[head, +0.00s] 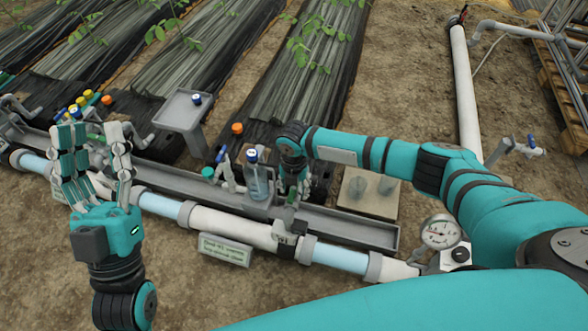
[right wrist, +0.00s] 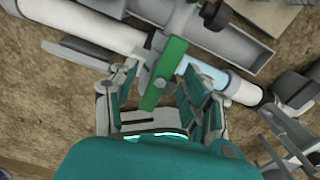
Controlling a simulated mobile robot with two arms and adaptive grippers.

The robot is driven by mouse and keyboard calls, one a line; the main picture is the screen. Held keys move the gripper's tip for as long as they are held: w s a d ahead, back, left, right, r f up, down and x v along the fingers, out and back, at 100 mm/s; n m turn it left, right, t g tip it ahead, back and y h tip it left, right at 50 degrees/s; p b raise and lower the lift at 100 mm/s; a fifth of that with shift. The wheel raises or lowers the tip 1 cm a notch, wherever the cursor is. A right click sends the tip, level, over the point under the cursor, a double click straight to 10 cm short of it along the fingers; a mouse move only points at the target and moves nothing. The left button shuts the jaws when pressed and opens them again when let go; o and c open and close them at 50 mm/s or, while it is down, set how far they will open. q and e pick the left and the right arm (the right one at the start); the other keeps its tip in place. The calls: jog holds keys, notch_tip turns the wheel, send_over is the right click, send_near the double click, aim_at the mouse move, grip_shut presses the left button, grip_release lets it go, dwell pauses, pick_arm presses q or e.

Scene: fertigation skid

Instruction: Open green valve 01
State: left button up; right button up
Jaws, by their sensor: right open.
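The green valve's flat bar handle (right wrist: 164,74) shows in the right wrist view, lying at a slant across the grey and white pipe. My right gripper (right wrist: 160,84) is open, with one finger on each side of the handle; I cannot tell whether either touches it. My left gripper (head: 93,165) is open and empty, raised in front of the pipe's left part.
A sign (head: 225,250) stands in front of the pipe. A clear bottle (head: 257,178) stands in the grey trough (head: 360,229), close left of my right gripper. A pressure gauge (head: 440,232) is at the right. Bare soil lies in front.

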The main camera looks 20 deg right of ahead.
notch_tip(320, 180, up, 2)
jog(key=shift+r+p, duration=0.15)
jog(key=shift+p, duration=0.9)
pick_arm(q)
jog(key=w+a+f+g+y+p, duration=0.1)
jog(key=w+f+g+y, duration=0.1)
jog(key=f+g, duration=0.5)
jog(key=w+f+g+y+p, duration=0.1)
jog(key=w+f+g+y, duration=0.3)
jog(key=f, duration=0.6)
pick_arm(e)
notch_tip(320, 180, up, 2)
jog(key=shift+r, duration=0.2)
notch_tip(320, 180, up, 2)
jog(key=shift+r+p, duration=0.1)
jog(key=shift+p, duration=1.15)
pick_arm(q)
jog(key=s+a+f+g+p, duration=0.1)
jog(key=s+a+f+g, duration=0.2)
jog(key=s+f+g, duration=0.2)
jog(key=s+a+f+n+g+y+p, duration=0.1)
jog(key=s+a+f+g, duration=0.2)
jog(key=s+f+g, duration=0.3)
jog(key=s+g, duration=0.1)
jog(key=s, duration=0.4)
jog(key=shift+s, duration=0.4)
pick_arm(e)
jog(key=shift+r, duration=0.9)
